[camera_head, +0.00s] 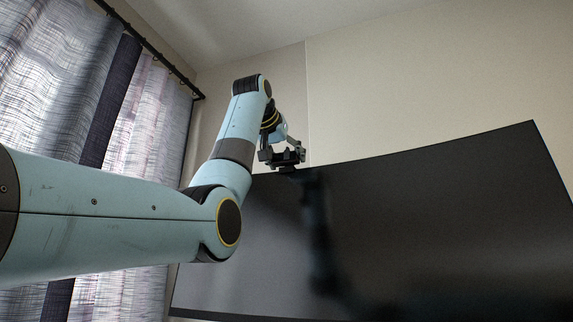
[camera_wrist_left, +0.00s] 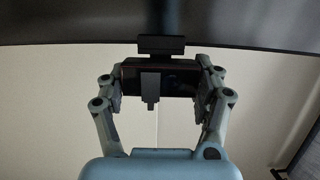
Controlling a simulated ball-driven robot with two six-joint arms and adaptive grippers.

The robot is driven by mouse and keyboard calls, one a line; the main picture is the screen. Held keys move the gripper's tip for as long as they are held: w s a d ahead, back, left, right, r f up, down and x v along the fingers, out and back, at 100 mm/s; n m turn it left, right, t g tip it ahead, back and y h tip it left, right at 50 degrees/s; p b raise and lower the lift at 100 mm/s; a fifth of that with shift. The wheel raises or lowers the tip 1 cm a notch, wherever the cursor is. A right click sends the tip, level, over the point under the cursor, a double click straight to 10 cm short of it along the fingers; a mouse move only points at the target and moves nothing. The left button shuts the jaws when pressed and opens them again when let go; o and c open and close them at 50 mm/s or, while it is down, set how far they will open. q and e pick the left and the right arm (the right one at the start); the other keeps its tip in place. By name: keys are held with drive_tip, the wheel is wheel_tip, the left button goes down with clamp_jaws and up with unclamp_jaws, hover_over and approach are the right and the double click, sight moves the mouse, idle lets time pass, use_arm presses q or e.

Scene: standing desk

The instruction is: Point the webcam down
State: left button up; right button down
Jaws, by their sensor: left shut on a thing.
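The webcam (camera_wrist_left: 172,78) is a dark bar on a small mount at the edge of the large curved monitor (camera_head: 420,230). It sits between the two fingers of my left gripper (camera_wrist_left: 162,88), which is shut on it from both sides. In the head view the left arm reaches up from the left, and the left gripper (camera_head: 283,157) is at the monitor's top edge. The webcam (camera_head: 287,168) is small and dark there, largely hidden by the gripper. Its exact tilt is hard to tell. My right gripper is not in view.
The monitor (camera_wrist_left: 250,22) fills the top of the wrist view. Curtains (camera_head: 130,110) hang from a dark rod (camera_head: 150,43) at the left. A plain wall (camera_head: 420,80) is behind the monitor, with free room above its top edge.

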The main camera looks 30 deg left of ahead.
use_arm(q)
drive_tip(key=shift+p, duration=0.35)
drive_tip(key=f+t+b, duration=0.1)
drive_tip(key=b, duration=0.3)
drive_tip(key=shift+s+t, duration=0.15)
drive_tip(key=shift+t, duration=0.25)
drive_tip(key=shift+r+t+y, duration=0.3)
drive_tip(key=shift+r, duration=0.1)
drive_tip(key=o, duration=1.2)
